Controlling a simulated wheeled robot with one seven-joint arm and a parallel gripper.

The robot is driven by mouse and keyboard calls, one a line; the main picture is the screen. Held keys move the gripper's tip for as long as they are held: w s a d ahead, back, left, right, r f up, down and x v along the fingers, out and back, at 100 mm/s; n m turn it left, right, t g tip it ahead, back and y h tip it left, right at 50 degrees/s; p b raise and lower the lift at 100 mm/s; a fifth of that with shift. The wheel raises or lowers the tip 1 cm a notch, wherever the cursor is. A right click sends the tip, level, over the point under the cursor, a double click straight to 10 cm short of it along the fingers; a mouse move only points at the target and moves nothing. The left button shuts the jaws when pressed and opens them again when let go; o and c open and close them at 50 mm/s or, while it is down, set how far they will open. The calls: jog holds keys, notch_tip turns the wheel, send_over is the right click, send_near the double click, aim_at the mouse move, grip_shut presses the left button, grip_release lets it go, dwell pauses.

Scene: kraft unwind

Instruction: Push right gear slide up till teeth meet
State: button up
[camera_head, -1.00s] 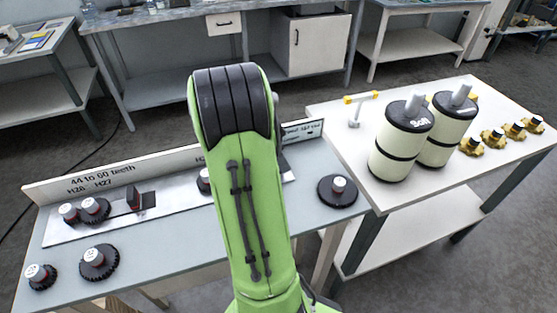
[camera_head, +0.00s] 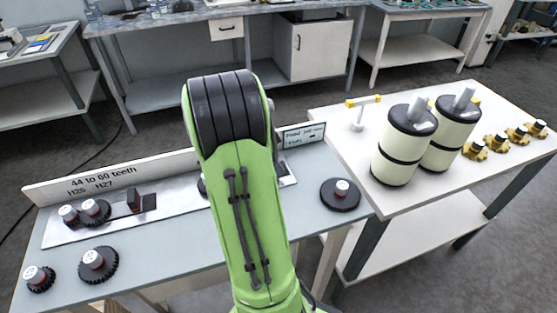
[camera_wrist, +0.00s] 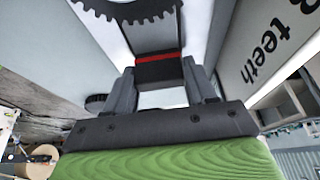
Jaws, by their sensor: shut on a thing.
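In the wrist view my gripper (camera_wrist: 161,76) has its two fingers on either side of a black block with a red stripe (camera_wrist: 160,68), which looks like the handle of the right gear slide. The fingers are closed on it. A dark toothed gear (camera_wrist: 128,10) shows at the top edge beyond the block, cut off by the frame. Whether its teeth touch another gear cannot be seen. In the head view my green arm hides the gripper, the handle and most of the right slide. A gear pair (camera_head: 96,211) sits on the plate's left part beside another black and red handle (camera_head: 134,201).
A backboard reading "44 to 60 teeth" (camera_head: 120,176) stands along the bench's far edge. Loose gears lie at the bench's front left (camera_head: 98,264) and right (camera_head: 340,196). Cream cylinders (camera_head: 405,145) and brass parts (camera_head: 497,143) stand on the right table. The bench front is clear between the gears.

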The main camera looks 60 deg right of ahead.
jog(key=o, duration=0.7)
jog(key=shift+d, duration=0.1)
jog(key=shift+o, duration=0.2)
jog(key=p+v, duration=0.6)
jog(key=v, duration=1)
jog(key=shift+d, duration=0.15)
jog(key=a+r+n+t, duration=0.3)
jog(key=a+n, duration=0.4)
jog(key=a, duration=0.2)
jog(key=a+r+n+t, duration=0.2)
jog(key=a+n+t, duration=0.1)
jog(key=a+n, duration=0.5)
jog(key=s+a+f+n+t+y, duration=0.1)
jog(key=s+a+n, duration=0.2)
jog(key=a+n, duration=0.3)
jog(key=s+a+f+n+t+y, duration=0.1)
jog(key=s+a+n+y, duration=0.1)
jog(key=a+n, duration=0.4)
jog(key=shift+s+a+t+p, duration=0.4)
jog(key=shift+s+a+p, duration=0.1)
jog(key=shift+a, duration=0.5)
